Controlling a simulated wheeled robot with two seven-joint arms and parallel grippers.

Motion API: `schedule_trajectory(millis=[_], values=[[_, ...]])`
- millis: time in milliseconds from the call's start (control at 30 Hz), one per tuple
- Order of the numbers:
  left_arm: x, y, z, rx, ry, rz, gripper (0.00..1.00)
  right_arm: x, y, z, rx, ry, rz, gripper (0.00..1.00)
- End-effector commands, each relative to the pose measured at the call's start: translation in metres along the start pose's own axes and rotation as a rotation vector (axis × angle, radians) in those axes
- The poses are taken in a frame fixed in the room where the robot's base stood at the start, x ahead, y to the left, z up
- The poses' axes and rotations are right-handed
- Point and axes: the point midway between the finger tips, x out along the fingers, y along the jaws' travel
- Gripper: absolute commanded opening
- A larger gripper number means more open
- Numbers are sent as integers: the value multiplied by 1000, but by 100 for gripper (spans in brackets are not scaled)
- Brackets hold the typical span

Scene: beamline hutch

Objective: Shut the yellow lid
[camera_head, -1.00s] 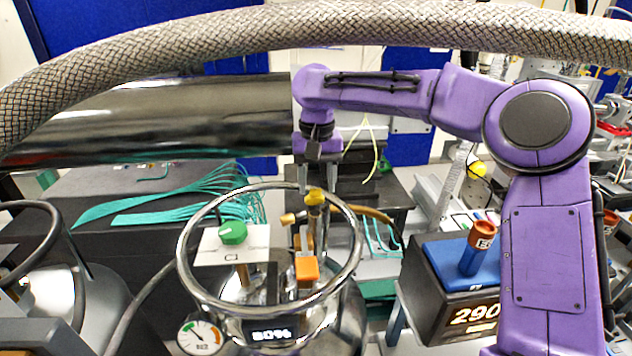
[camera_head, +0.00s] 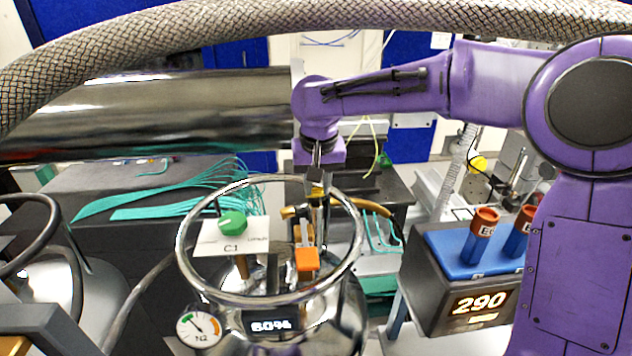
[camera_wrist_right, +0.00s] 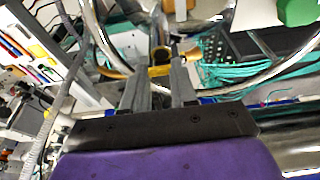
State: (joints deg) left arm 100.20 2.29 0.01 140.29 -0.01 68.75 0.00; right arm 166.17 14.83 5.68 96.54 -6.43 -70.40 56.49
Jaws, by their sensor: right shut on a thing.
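The yellow lid (camera_head: 317,191) is a small yellow piece atop a post inside the ring of the shiny metal vessel (camera_head: 330,318). My right gripper (camera_head: 318,179) comes down on it from above, with its fingers close together at the lid. In the right wrist view the lid (camera_wrist_right: 160,58) sits between the tips of the two grey fingers (camera_wrist_right: 160,70), and the gripper is shut on it. The fingers partly hide the lid, so its exact angle is unclear. My left gripper is not in view.
The vessel's metal ring (camera_head: 357,225) surrounds the lid, with a green knob (camera_head: 232,223) and an orange block (camera_head: 307,259) inside. A braided hose (camera_head: 250,32) crosses above. A box reading 290 (camera_head: 425,285) with orange-capped tubes (camera_head: 484,220) stands right.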

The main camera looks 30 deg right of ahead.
Motion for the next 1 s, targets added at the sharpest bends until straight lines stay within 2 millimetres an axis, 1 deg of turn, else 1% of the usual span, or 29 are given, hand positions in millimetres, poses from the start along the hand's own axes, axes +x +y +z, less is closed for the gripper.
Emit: schedule_trajectory(millis=[100,200,567,600,667,1000], values=[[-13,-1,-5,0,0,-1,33,-1,0,5,2,72,3,0],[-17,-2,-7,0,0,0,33,2,0,8,2,106,-1,0],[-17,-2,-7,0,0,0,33,5,1,9,3,125,-4,0],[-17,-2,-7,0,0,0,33,5,0,9,3,125,-4,34],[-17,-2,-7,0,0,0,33,5,0,9,3,125,-4,53],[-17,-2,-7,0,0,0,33,5,-1,10,1,119,-7,53]])
